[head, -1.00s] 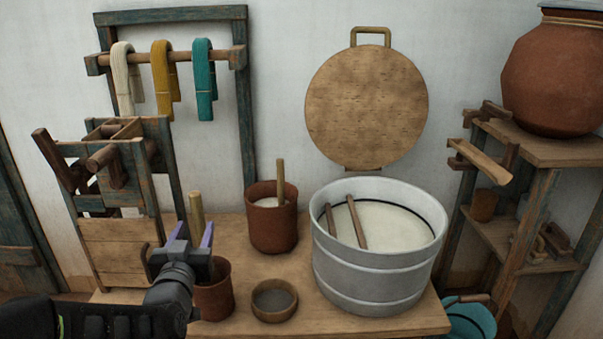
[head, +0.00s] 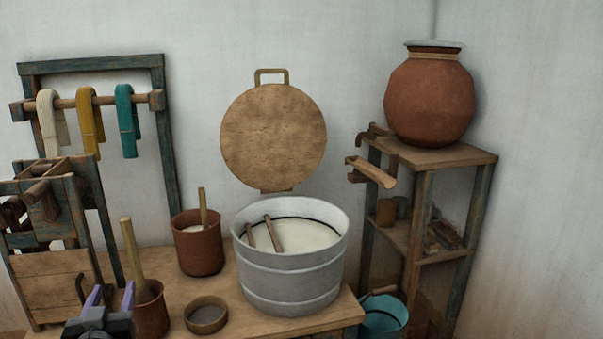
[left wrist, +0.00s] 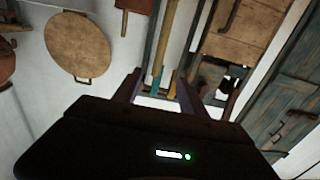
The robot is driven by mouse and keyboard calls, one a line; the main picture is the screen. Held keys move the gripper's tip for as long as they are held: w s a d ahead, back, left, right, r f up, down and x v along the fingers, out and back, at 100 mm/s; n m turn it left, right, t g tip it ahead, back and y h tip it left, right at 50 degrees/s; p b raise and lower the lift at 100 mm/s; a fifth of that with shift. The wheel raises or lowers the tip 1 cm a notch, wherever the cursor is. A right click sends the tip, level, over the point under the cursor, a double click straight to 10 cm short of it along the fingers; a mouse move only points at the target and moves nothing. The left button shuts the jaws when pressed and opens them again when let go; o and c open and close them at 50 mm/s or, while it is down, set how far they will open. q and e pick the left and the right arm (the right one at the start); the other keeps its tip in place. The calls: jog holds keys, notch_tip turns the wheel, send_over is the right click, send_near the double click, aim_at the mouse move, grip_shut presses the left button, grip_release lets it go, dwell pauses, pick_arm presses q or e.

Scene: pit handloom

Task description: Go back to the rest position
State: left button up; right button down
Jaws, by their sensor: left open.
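My left gripper (head: 112,298) is at the lower left of the head view, its purple-tipped fingers pointing up and spread apart with nothing between them. It is in front of the wooden frame and just left of a brown pot with a wooden stick (head: 150,308). In the left wrist view the two fingers (left wrist: 157,90) stand apart, with hanging yarn and the wall rack behind them. My right gripper does not show in either view.
A bench (head: 228,272) carries a large metal tub (head: 292,275), a second brown pot (head: 198,250) and a small bowl (head: 206,318). A shelf (head: 440,158) with a clay jar (head: 430,98) stands at the right. A teal bucket (head: 383,318) is below it.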

pick_arm(q)
jog(key=s+d+f+g+h, duration=0.1)
jog(key=d+f+g+h, duration=0.1)
jog(key=d+f, duration=0.5)
jog(key=d+f+g+h, duration=0.2)
jog(key=f+g, duration=0.1)
jog(key=f, duration=0.8)
jog(key=s+d+f+g+h, duration=0.1)
jog(key=d+f+g+h, duration=0.1)
jog(key=d+f, duration=0.5)
jog(key=s+d+f+m+g+h, duration=0.15)
jog(key=s+d+f+g, duration=0.25)
jog(key=s+d+f, duration=0.6)
jog(key=s+d+f+m+g+h, duration=0.1)
jog(key=s+d+f+g+h, duration=0.2)
jog(key=s+d+f+g, duration=0.55)
jog(key=s+r+t+p, duration=0.3)
jog(key=r+p, duration=1.7)
jog(key=p, duration=0.3)
jog(key=shift+s+a+r+p, duration=0.2)
jog(key=shift+a+r+p, duration=0.1)
jog(key=shift+p, duration=0.1)
jog(key=shift+t, duration=0.25)
